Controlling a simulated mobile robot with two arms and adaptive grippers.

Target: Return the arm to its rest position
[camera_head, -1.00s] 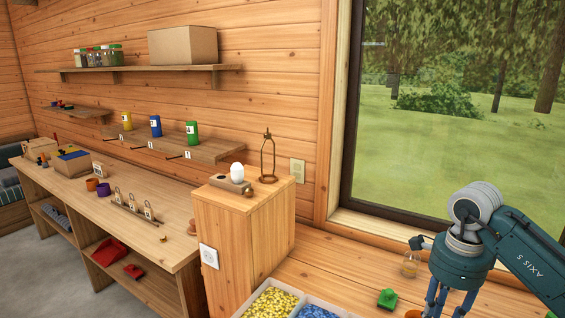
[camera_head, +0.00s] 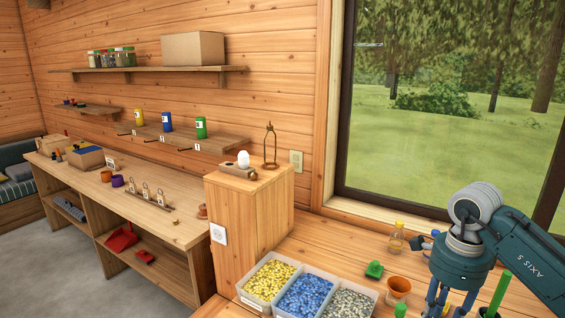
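My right arm comes in from the right edge, and its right gripper (camera_head: 449,304) points down over the table's right part. Its fingers run off the bottom edge, so I cannot tell how far apart they are or whether they hold anything. An orange cup (camera_head: 398,290) stands just left of the gripper. A green block (camera_head: 374,269) and a small yellow-capped jar (camera_head: 397,238) are left of the arm. My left gripper is not in view.
Bins of yellow (camera_head: 270,278), blue (camera_head: 308,296) and grey (camera_head: 350,305) pieces stand at the table's front. A wooden cabinet (camera_head: 240,230) with an egg-shaped white object (camera_head: 243,159) rises behind them. A long workbench (camera_head: 165,222) runs left. A window (camera_head: 440,110) is behind the arm.

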